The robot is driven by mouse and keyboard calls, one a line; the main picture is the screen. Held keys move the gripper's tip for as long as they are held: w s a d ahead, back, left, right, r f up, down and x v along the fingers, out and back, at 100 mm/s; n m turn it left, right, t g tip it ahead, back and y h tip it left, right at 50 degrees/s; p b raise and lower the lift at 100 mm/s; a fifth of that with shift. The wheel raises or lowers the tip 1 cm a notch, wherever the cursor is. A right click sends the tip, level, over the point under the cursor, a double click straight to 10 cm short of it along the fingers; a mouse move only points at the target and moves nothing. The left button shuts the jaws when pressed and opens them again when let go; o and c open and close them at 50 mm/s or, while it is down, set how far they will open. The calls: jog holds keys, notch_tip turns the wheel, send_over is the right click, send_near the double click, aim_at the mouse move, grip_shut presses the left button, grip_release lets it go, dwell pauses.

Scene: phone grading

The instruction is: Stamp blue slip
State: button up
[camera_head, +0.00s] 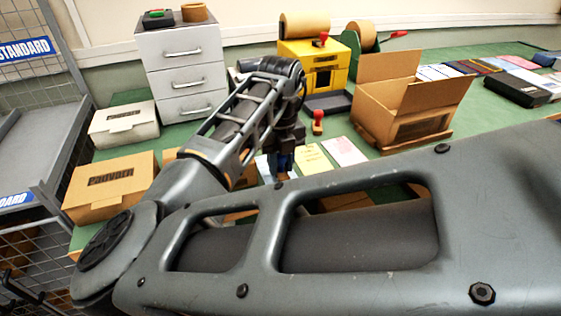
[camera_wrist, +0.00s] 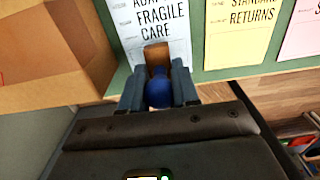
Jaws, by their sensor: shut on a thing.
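My gripper (camera_wrist: 158,92) is shut on a blue-handled stamp (camera_wrist: 157,56). Its round blue knob sits between the jaws and its brown wooden block points away from my wrist. The pale blue slip (camera_wrist: 126,28), reading "FRAGILE CARE", lies flat on the green table under the stamp. The block overlaps the slip's lower part in the wrist view; I cannot tell whether they touch. In the head view my gripper (camera_head: 285,158) is over the slips, and the blue slip (camera_head: 263,168) is partly hidden by it.
A yellow slip (camera_head: 313,158) and a pink slip (camera_head: 344,151) lie to the right. A red-handled stamp (camera_head: 318,122) stands behind them. An open cardboard box (camera_head: 385,110) is at right. Closed cartons (camera_head: 110,185) stand at left. My arm hides the front.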

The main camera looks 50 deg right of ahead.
jog(key=shift+f+b, duration=0.4)
jog(key=shift+f, duration=0.25)
dwell(1.2)
jog(key=shift+r, duration=0.15)
jog(key=shift+r+p, duration=2.55)
jog(key=shift+r, duration=0.95)
